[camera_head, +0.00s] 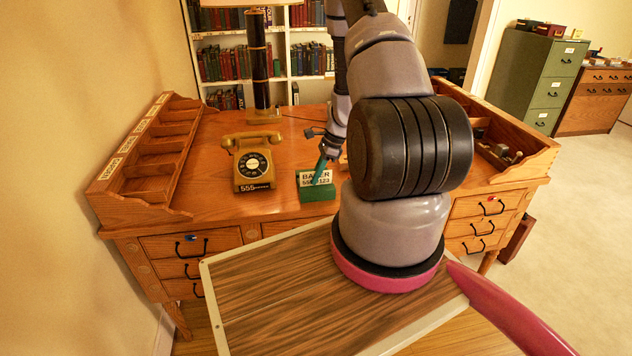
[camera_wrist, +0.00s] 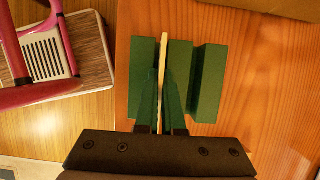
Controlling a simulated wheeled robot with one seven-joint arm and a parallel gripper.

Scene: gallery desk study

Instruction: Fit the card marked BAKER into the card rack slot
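The white card marked BAKER (camera_head: 316,177) stands upright at the green card rack (camera_head: 318,194) on the desk, its printed face toward the head camera. In the wrist view the card (camera_wrist: 162,75) shows edge-on as a thin pale strip across the green rack (camera_wrist: 208,85). My gripper (camera_head: 322,164) is above the rack. In the wrist view its two green fingers (camera_wrist: 162,105) flank the card closely and appear shut on it. The card's lower edge is hidden, so I cannot tell how deep it sits in the slot.
A yellow rotary telephone (camera_head: 252,161) stands left of the rack. A lamp (camera_head: 260,65) stands behind it. Wooden pigeonhole trays line the desk's left (camera_head: 165,150) and right (camera_head: 500,140) sides. Bare desk top (camera_head: 215,200) shows around the telephone.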

